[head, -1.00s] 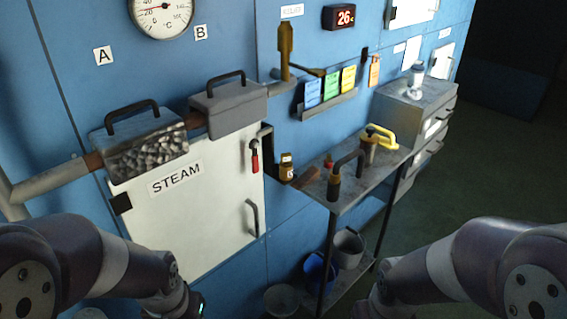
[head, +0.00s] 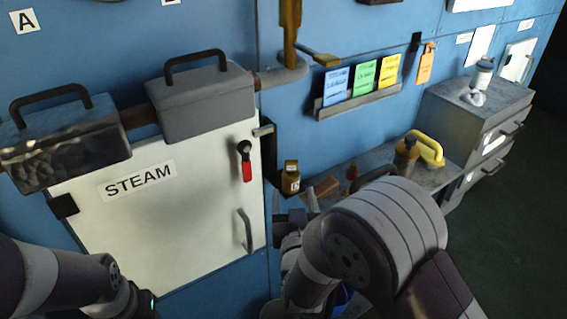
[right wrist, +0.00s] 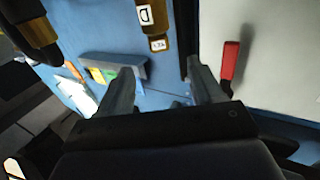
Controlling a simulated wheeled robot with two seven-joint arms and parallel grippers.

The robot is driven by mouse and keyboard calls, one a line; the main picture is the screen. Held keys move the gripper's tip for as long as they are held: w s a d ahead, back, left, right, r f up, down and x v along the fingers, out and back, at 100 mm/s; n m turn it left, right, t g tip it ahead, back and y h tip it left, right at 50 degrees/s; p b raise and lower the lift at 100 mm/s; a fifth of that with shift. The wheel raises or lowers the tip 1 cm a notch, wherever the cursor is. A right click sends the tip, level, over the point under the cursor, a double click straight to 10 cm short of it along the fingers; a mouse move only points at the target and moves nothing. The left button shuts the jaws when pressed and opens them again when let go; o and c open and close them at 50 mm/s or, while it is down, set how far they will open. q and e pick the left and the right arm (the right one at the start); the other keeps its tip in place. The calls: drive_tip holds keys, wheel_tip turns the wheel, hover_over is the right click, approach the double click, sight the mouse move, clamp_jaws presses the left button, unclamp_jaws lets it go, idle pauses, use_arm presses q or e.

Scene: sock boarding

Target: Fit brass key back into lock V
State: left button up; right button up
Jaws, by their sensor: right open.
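A small brass lock body (head: 291,174) with a white label is mounted on the blue wall just right of the white steam door. It also shows at the top of the right wrist view (right wrist: 155,32), labels turned; I cannot read a V. I cannot make out a separate brass key. My right gripper (head: 295,204) is open and empty, just below the brass lock body in the head view and apart from it. Its two fingers show in the right wrist view (right wrist: 163,88). My left gripper is out of view; only its forearm shows at lower left.
The white steam door (head: 150,225) has a red-handled lever (head: 246,165). A bench (head: 453,172) behind my right arm carries a yellow-handled item (head: 428,148). A card rack (head: 360,102) hangs above. A grey cabinet (head: 470,115) stands at right.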

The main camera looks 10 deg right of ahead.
sight(292, 168)
drive_tip(key=w, duration=0.3)
drive_tip(key=w+d, duration=0.1)
drive_tip(key=w, duration=0.3)
drive_tip(key=w+d+p, duration=0.1)
drive_tip(key=w, duration=0.2)
drive_tip(key=shift+w, duration=0.25)
drive_tip(key=shift+w+d+f, duration=0.15)
drive_tip(key=shift+w, duration=0.3)
drive_tip(key=shift+s, duration=0.2)
drive_tip(key=c, duration=1.2)
